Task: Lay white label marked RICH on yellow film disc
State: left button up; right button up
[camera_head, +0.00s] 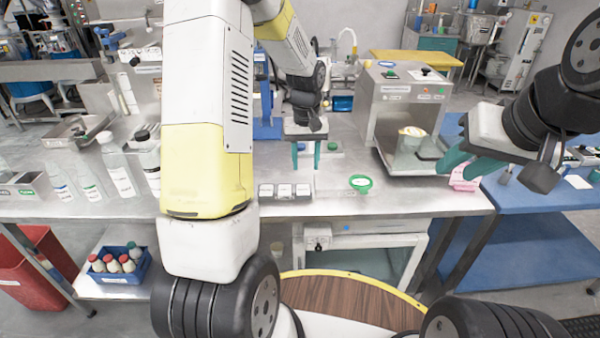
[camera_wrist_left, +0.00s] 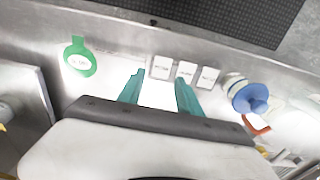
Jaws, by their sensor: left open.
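Three small white labels lie side by side on the steel bench: the left one (camera_head: 265,190), the middle one (camera_head: 284,190) and the right one (camera_head: 303,190). They also show in the left wrist view (camera_wrist_left: 186,72). Their lettering is too small to tell which reads RICH. A yellow-rimmed disc with a pale centre (camera_head: 412,131) tops a clear jar in the steel machine; it may be the film disc. My left gripper (camera_head: 305,158) is open, fingers down, above the bench behind the labels; its fingers also show in the wrist view (camera_wrist_left: 160,94). My right gripper (camera_head: 470,163) looks open at the right.
A pink object (camera_head: 463,178) is below my right gripper. Bottles (camera_head: 120,170) stand at the left. The bench between labels and green ring is clear.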

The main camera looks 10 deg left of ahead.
aim_at(303, 192)
pick_arm(q)
jog(key=shift+w+a+f, duration=0.1)
jog(key=shift+a+f, duration=0.05)
jog(key=shift+f, duration=0.35)
jog(key=shift+w+a+f, duration=0.1)
jog(key=shift+f, duration=0.4)
jog(key=shift+s+f, duration=0.15)
jog(key=shift+f, duration=3.4)
grip_shut()
